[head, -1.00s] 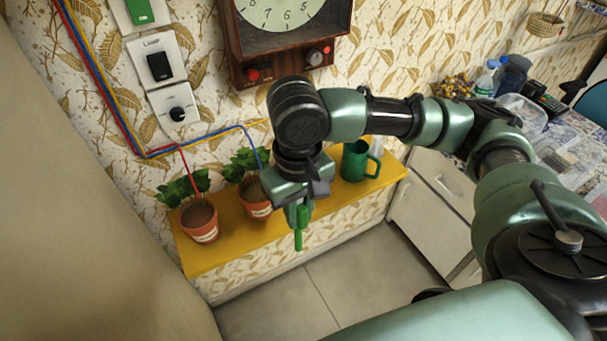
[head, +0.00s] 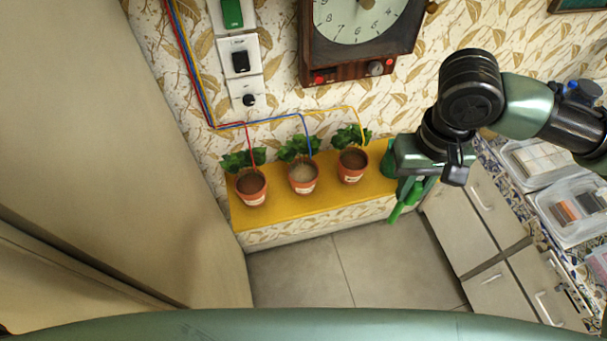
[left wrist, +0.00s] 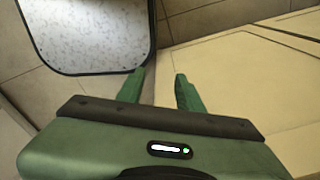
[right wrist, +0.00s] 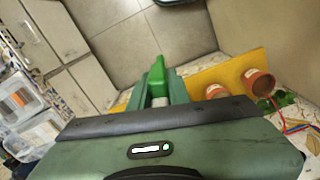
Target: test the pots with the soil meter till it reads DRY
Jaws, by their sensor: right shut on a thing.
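Three terracotta pots with leafy plants stand in a row on the yellow shelf (head: 290,206): left (head: 252,188), middle (head: 303,178) and right (head: 352,166). The middle pot's soil looks paler than the others. A red, a blue and a yellow wire run to them. My right gripper (head: 408,190) is to the right of the pots, shut on a bright green tool, seemingly the soil meter (head: 396,214). The meter also shows in the right wrist view (right wrist: 156,76); its reading is not visible. My left gripper (left wrist: 160,76) is open and empty, away from the pots.
A wooden clock-like box (head: 360,45) and switches (head: 240,60) are on the wall. Cabinets with clear bins (head: 570,205) stand at the right. The tiled floor (head: 340,270) is clear.

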